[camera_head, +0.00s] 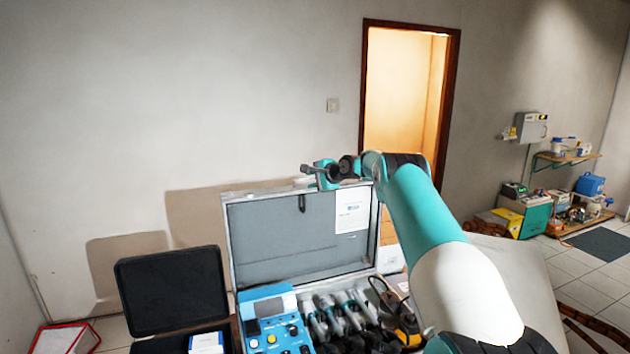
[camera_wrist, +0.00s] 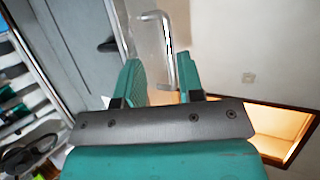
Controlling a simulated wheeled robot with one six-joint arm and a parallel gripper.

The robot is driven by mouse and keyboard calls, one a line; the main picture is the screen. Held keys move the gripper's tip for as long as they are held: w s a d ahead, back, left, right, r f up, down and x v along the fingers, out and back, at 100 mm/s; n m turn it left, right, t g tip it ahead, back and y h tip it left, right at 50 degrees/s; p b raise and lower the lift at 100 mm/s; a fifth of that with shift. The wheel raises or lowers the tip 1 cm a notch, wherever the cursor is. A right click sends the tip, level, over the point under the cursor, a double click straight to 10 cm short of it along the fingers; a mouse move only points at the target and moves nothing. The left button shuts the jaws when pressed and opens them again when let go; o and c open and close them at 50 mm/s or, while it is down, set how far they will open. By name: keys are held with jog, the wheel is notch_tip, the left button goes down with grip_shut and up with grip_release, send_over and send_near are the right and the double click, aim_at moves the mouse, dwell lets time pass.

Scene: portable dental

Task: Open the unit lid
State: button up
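The dental unit is a case with a grey lid (camera_head: 285,240) standing raised and upright behind its blue control panel (camera_head: 270,320). The lid's inner face, with a white label, faces the head camera. My gripper (camera_head: 316,174) is at the lid's top edge. In the wrist view, its two teal fingers (camera_wrist: 164,80) are apart. A bent metal handle (camera_wrist: 168,45) reaches between them, nearer the right finger. The grey lid (camera_wrist: 75,40) lies left of the fingers. I cannot tell whether either finger touches the handle.
A smaller black case (camera_head: 175,290) stands open left of the unit. Handpieces (camera_head: 340,315) and a yellow tool (camera_head: 405,330) lie in the unit's right part. A plain wall is behind, with a lit doorway (camera_head: 400,95). Shelves with equipment (camera_head: 565,158) stand far right.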

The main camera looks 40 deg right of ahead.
jog(key=b+v, duration=0.9)
jog(key=v, duration=0.8)
jog(key=shift+s, duration=0.2)
jog(key=shift+r, duration=0.1)
